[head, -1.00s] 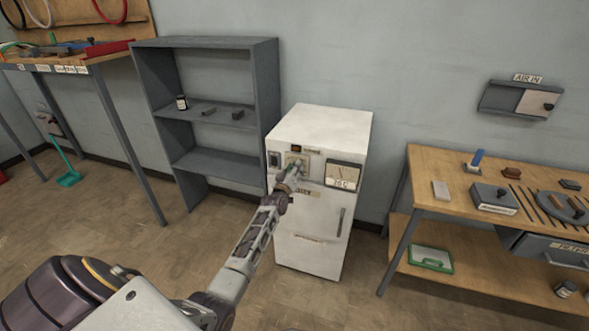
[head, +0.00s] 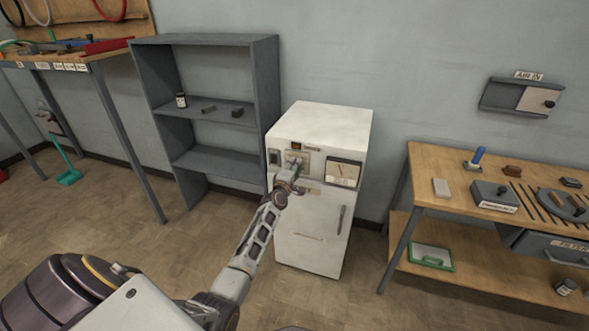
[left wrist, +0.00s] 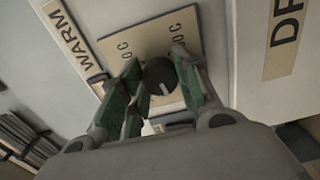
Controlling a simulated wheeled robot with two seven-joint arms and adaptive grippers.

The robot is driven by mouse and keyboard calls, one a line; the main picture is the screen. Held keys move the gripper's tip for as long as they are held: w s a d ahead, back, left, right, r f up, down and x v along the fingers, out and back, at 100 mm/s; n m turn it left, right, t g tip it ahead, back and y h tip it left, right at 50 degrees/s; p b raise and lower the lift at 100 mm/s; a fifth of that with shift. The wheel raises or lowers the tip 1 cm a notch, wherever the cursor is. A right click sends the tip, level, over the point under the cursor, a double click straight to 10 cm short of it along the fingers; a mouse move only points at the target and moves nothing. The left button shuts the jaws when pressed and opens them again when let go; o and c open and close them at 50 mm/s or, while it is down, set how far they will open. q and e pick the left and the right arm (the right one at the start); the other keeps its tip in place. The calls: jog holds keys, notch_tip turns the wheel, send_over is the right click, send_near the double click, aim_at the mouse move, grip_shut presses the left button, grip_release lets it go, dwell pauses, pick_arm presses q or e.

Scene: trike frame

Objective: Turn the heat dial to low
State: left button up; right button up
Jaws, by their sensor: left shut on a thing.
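The heat dial (left wrist: 159,77) is a dark round knob with a white pointer line, on a tan plate (left wrist: 150,40) with partly hidden markings. My left gripper (left wrist: 160,82) has its green-padded fingers on either side of the dial, shut on it. In the left wrist view the pointer line points down and slightly right. In the head view, my left gripper (head: 295,171) reaches the upper front of the white cabinet (head: 318,125) and covers the dial. My right gripper is not in view.
A gauge (head: 343,172) sits right of the dial and a dark switch (head: 274,157) left of it. A grey shelf (head: 215,161) stands close on the left of the cabinet. A wooden bench (head: 428,165) is on the right. The floor in front is clear.

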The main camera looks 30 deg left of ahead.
pick_arm(q)
jog(key=shift+f+n+b, duration=0.1)
jog(key=shift+n+b, duration=0.2)
jog(key=shift+n, duration=3.3)
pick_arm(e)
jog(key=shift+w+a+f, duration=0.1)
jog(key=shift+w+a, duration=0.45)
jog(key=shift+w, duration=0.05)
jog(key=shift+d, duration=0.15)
pick_arm(q)
jog(key=o, duration=1.1)
jog(key=shift+c, duration=0.2)
jog(key=shift+s, duration=0.1)
jog(key=v, duration=0.7)
